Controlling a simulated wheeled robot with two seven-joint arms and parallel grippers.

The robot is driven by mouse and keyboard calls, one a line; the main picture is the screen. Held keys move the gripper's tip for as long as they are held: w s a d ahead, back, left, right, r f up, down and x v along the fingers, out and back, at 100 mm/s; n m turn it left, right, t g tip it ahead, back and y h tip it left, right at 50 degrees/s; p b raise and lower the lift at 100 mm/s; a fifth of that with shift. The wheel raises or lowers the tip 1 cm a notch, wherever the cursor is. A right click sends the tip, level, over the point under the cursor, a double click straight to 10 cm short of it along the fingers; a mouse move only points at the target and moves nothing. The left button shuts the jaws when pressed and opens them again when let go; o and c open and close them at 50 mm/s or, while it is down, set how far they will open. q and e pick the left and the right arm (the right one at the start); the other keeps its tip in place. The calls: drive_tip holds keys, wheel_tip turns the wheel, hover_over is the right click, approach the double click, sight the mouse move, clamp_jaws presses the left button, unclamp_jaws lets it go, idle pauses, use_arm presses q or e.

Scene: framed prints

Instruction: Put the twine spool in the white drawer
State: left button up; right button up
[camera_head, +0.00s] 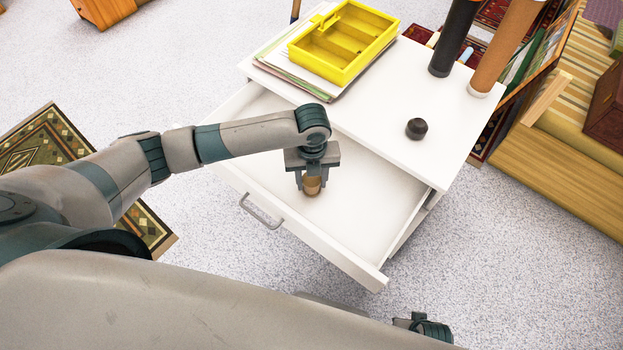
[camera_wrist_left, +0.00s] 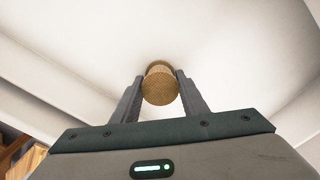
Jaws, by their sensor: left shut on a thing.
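The white drawer (camera_head: 372,218) is pulled open from a white cabinet, with a grey handle on its front. My left gripper (camera_head: 312,188) is inside the outline of the open drawer, pointing down. It is shut on the twine spool (camera_head: 313,184), a small tan-brown cylinder. In the left wrist view the spool (camera_wrist_left: 160,84) sits between the two fingers (camera_wrist_left: 160,88), with the white drawer interior behind it. I cannot tell whether the spool touches the drawer floor.
On the cabinet top (camera_head: 388,132) are a yellow divided tray (camera_head: 345,40) on papers (camera_head: 290,68), a small dark round object (camera_head: 416,128), and black (camera_head: 455,38) and brown (camera_head: 503,48) cylinders. A wooden platform (camera_head: 560,165) stands at right. A patterned rug (camera_head: 40,150) lies at left.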

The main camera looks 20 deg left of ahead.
sight(312, 179)
use_arm(q)
drive_tip(key=shift+f, duration=0.1)
drive_tip(key=o, duration=1.1)
wheel_tip(312, 179, up, 12)
drive_tip(key=shift+r, duration=0.15)
